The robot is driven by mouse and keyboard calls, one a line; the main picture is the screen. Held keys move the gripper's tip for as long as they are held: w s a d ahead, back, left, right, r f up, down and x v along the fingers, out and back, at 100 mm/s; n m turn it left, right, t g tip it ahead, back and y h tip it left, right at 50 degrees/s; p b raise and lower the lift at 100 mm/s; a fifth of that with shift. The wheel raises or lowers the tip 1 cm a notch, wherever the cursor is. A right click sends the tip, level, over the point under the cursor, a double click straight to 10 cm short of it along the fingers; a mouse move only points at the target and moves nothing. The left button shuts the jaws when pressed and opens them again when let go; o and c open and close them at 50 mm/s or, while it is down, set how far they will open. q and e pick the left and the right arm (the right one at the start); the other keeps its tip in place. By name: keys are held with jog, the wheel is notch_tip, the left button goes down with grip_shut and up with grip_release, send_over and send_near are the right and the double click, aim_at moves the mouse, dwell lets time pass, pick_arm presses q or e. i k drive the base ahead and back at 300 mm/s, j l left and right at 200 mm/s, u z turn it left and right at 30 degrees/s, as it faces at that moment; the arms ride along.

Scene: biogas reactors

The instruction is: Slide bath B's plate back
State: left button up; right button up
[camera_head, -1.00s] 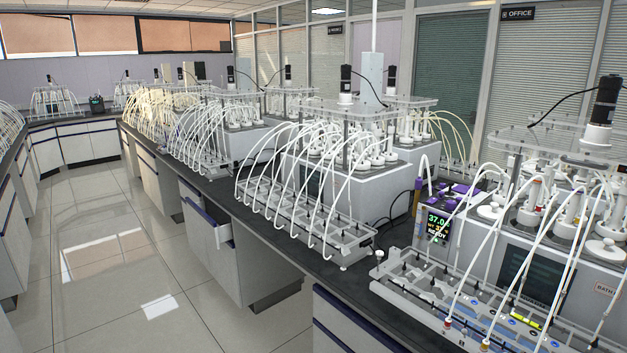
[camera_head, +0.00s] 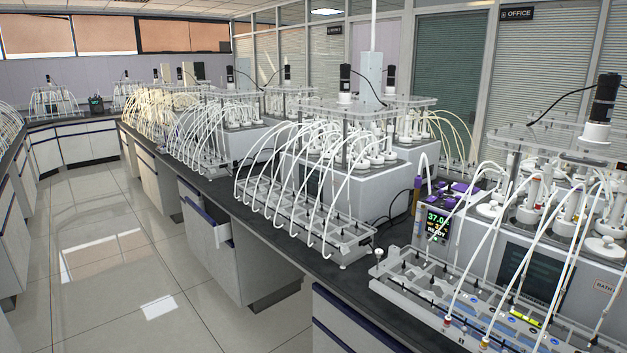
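A bath with a "BATH" label (camera_head: 606,288) stands at the right edge; its letter is too small to read surely. Clear plates (camera_head: 545,150) lie above its bottles (camera_head: 535,205), with a black motor (camera_head: 606,100) on a white mount over them. White tubes arch from the bottles down to a clear rack (camera_head: 440,300) on the dark bench. Neither of my grippers is in view.
A controller reading 37.0 and READY (camera_head: 437,224) stands left of the bath. A second bath (camera_head: 350,200) with a tubed rack (camera_head: 300,215) stands farther along the bench. One drawer (camera_head: 212,220) is open. The tiled floor (camera_head: 110,260) is clear.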

aim_at(594, 144)
jog(key=z, duration=1.35)
